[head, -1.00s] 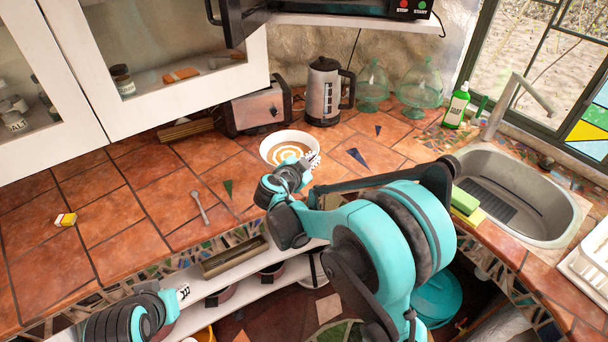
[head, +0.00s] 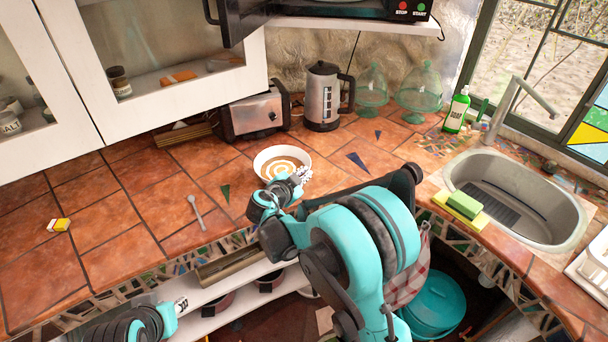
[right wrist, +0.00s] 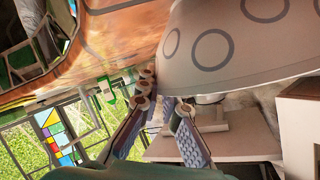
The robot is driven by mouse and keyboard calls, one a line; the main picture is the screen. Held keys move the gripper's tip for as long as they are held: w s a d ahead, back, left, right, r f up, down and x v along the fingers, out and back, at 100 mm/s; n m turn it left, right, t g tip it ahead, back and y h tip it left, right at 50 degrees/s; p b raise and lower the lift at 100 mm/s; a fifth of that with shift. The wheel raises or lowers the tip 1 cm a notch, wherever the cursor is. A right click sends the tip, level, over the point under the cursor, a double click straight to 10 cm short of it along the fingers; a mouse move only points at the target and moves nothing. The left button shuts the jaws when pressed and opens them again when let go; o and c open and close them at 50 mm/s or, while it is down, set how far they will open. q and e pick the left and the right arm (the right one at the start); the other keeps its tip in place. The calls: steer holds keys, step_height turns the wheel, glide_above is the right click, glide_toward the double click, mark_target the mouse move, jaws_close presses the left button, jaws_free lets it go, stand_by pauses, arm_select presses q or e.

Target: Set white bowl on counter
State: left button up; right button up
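The white bowl (head: 262,174) holds a brown and cream swirled liquid and looks upright at the counter's front middle. Its outside, with grey rings, fills the upper right of the right wrist view (right wrist: 225,45). My right gripper (head: 302,175) is at the bowl's near right rim, with its fingers on either side of the rim; they also show in the right wrist view (right wrist: 165,100). I cannot tell whether the bowl touches the tiles. The terracotta counter (head: 120,205) lies beneath. My left gripper (head: 181,305) is low at the front left, away from the bowl; its opening is unclear.
A toaster (head: 255,115) and kettle (head: 322,98) stand behind the bowl. Glass domes (head: 418,93), a green bottle (head: 457,110) and the sink (head: 520,195) are to the right.

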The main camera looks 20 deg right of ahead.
steer(key=o, duration=0.4)
steer(key=shift+c, duration=0.2)
steer(key=shift+r, duration=0.15)
steer(key=p+v, duration=0.3)
steer(key=v, duration=0.9)
steer(key=s+d+n+g+y, duration=0.35)
steer(key=s+d+n, duration=0.35)
steer(key=s, duration=0.4)
steer(key=s+a+n+y, duration=0.2)
steer(key=s+n+y, duration=0.4)
steer(key=s, duration=0.6)
steer(key=shift+s+a+n, duration=0.25)
steer(key=shift+s+n, duration=0.1)
steer(key=shift+n, duration=0.65)
